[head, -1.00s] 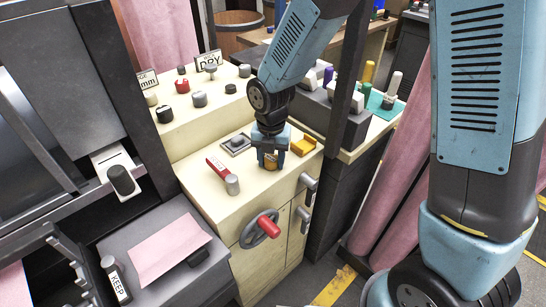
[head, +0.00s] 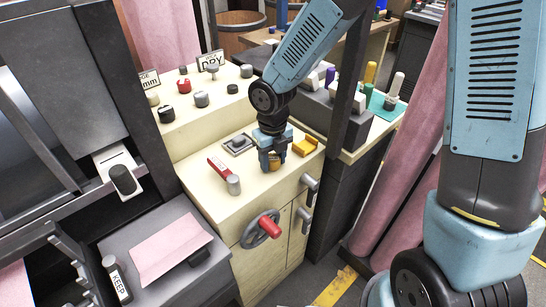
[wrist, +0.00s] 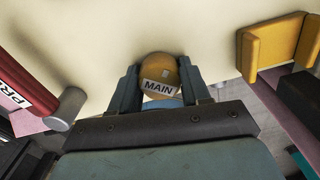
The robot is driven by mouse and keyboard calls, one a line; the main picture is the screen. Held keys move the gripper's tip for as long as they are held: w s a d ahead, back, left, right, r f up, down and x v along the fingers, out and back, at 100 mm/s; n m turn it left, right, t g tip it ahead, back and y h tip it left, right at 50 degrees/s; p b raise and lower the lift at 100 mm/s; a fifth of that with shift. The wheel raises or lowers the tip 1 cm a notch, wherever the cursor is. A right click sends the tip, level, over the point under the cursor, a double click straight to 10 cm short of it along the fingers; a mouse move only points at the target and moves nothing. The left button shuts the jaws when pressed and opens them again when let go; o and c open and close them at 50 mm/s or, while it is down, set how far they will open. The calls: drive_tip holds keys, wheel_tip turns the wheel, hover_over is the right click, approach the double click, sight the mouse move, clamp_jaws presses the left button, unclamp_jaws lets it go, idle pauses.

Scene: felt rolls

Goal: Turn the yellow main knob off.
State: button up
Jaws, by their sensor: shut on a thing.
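The yellow main knob (wrist: 160,72) is a round yellow-orange knob with a white MAIN label, seen in the wrist view. It stands on the cream console top (head: 203,178). My gripper (wrist: 162,88) has a finger on each side of the knob and is shut on it. In the head view my gripper (head: 272,160) points down at the console top, and only a little of the knob (head: 277,161) shows between the fingers.
A yellow bracket (head: 305,146) stands just right of my gripper. A red lever (head: 222,172) with a grey end lies to the left, and a grey switch (head: 238,143) sits behind it. A red-handled wheel (head: 262,229) is on the console front.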

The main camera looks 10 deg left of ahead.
sight(273, 158)
drive_tip(key=shift+n, duration=0.3)
drive_tip(key=n, duration=0.4)
drive_tip(key=shift+f, duration=0.1)
drive_tip(key=shift+n, duration=1.7)
drive_tip(key=o, duration=1.1)
drive_tip(key=shift+r, duration=2.55)
